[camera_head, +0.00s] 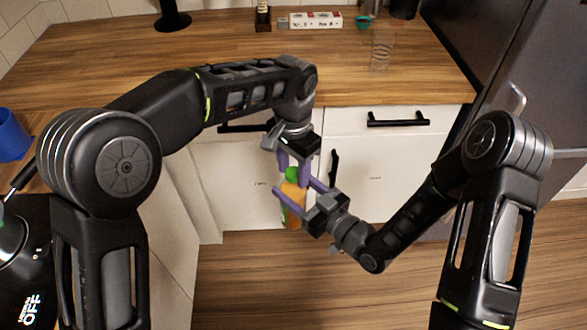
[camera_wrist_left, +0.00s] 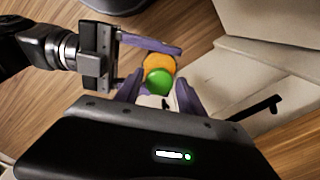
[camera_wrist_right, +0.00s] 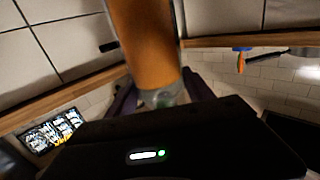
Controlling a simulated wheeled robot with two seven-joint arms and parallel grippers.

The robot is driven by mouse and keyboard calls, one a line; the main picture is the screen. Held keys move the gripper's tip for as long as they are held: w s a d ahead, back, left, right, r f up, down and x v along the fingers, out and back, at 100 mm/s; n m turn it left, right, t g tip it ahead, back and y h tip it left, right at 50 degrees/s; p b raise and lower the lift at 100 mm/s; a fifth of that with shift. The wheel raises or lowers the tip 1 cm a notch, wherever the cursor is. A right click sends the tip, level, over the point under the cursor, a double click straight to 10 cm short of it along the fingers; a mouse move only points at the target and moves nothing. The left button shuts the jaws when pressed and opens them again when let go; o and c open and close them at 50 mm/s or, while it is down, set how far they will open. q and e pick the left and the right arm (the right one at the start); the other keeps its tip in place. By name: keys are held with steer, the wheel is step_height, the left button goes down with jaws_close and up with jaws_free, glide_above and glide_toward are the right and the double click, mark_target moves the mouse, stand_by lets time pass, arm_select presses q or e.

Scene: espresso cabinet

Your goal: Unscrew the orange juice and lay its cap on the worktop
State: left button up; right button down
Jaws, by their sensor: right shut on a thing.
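The orange juice bottle (camera_head: 292,189), with its green cap (camera_head: 292,174), is upright in front of the cabinet doors, off the floor. My right gripper (camera_head: 294,187) is shut on the bottle from the right; its orange body fills the upper middle of the right wrist view (camera_wrist_right: 146,45). My left gripper (camera_head: 294,166) points down over the cap. In the left wrist view its fingers stand either side of the green cap (camera_wrist_left: 159,82), with small gaps visible. The wooden worktop (camera_head: 200,55) lies behind and above the bottle.
A white box (camera_head: 316,20), a teal cup (camera_head: 363,22), a clear glass (camera_head: 381,52) and a dark stand (camera_head: 172,16) are on the worktop. Its middle is clear. A blue container (camera_head: 12,136) is at far left. A dark fridge (camera_head: 490,45) stands at right.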

arm_select(q)
steer(key=shift+o, duration=0.9)
steer(key=shift+r, duration=2.25)
steer(key=shift+c, duration=0.6)
steer(key=shift+r, duration=0.15)
step_height(320, 180, up, 3)
steer(key=m, duration=0.3)
steer(key=shift+m, duration=0.4)
